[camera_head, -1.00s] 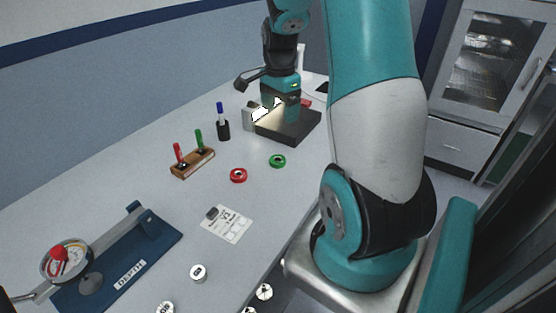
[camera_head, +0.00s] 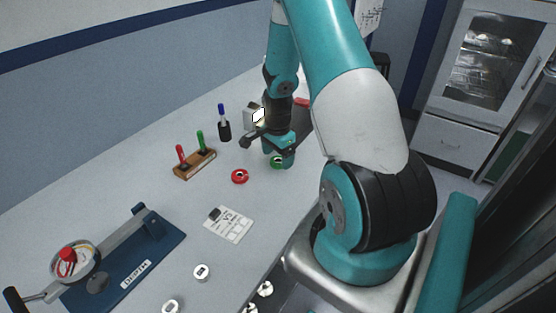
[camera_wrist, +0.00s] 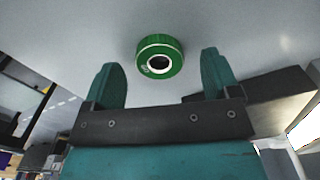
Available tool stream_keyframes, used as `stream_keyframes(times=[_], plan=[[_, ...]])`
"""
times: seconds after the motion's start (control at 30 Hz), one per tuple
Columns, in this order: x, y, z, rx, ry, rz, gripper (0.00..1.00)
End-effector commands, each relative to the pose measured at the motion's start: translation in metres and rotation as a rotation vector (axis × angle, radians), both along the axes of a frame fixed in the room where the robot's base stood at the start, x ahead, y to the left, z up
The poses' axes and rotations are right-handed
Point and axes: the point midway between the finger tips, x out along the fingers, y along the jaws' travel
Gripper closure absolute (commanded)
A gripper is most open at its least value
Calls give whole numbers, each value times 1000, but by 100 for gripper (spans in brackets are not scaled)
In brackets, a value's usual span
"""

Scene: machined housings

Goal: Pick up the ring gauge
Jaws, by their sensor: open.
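A green ring gauge (camera_wrist: 157,54) with a dark centre hole lies on the table in the wrist view, just beyond and between my fingertips. It also shows in the head view (camera_head: 277,162), partly hidden by my gripper above it. A red ring gauge (camera_head: 240,176) lies on the table to its left. My gripper (camera_wrist: 161,78) is open and empty, with one teal finger on each side and a gap to the green ring. In the head view only its outside shows, over the green ring.
A wooden rack (camera_head: 194,164) with red and green handled plugs stands left of the rings, with a pen holder (camera_head: 224,131) behind. A dark block (camera_wrist: 262,92) lies beside my right finger.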

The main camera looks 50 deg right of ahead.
Motion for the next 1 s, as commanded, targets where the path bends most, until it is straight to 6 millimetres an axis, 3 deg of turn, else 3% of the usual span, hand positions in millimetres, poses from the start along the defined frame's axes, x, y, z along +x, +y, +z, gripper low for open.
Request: stream_keyframes(times=[0.13, 0.37, 0.6, 1.0], plan=[[-1, 0, -13, 1, 1, 0, 18], [-1, 0, -14, 0, 0, 0, 20], [-1, 0, -14, 0, 0, 0, 75], [0, 0, -6, -1, -2, 0, 76]])
